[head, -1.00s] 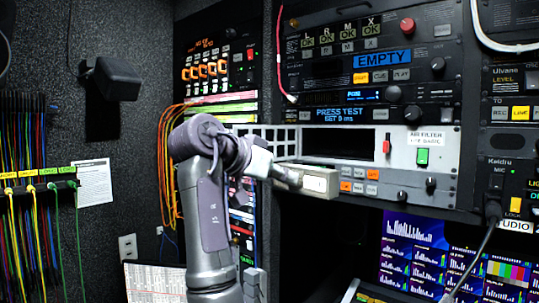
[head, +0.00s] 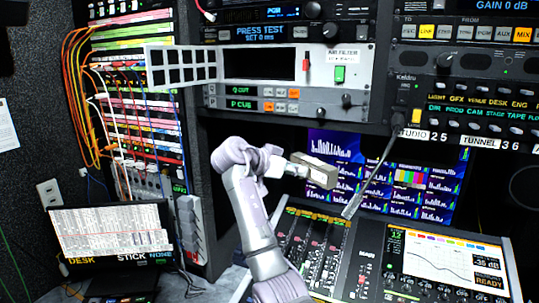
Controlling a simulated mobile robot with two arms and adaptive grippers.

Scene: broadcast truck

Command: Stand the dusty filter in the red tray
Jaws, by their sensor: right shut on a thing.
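My right gripper (head: 301,169) is shut on a small beige-grey block, which looks like the dusty filter (head: 321,174). It holds the block in the air, in front of the screens and above the mixing desk. The block's long side lies roughly level, and the fingers hide its left end. The silver air filter unit (head: 385,72) in the rack has an empty dark slot. Its white grid door (head: 181,50) stands swung open to the left. I see no red tray in this view. My left gripper is out of view.
A mixing desk (head: 312,240) with faders and a lit touch panel (head: 444,262) lies below the block. An open laptop (head: 110,232) is at the lower left. Orange cables (head: 72,85) hang at the left.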

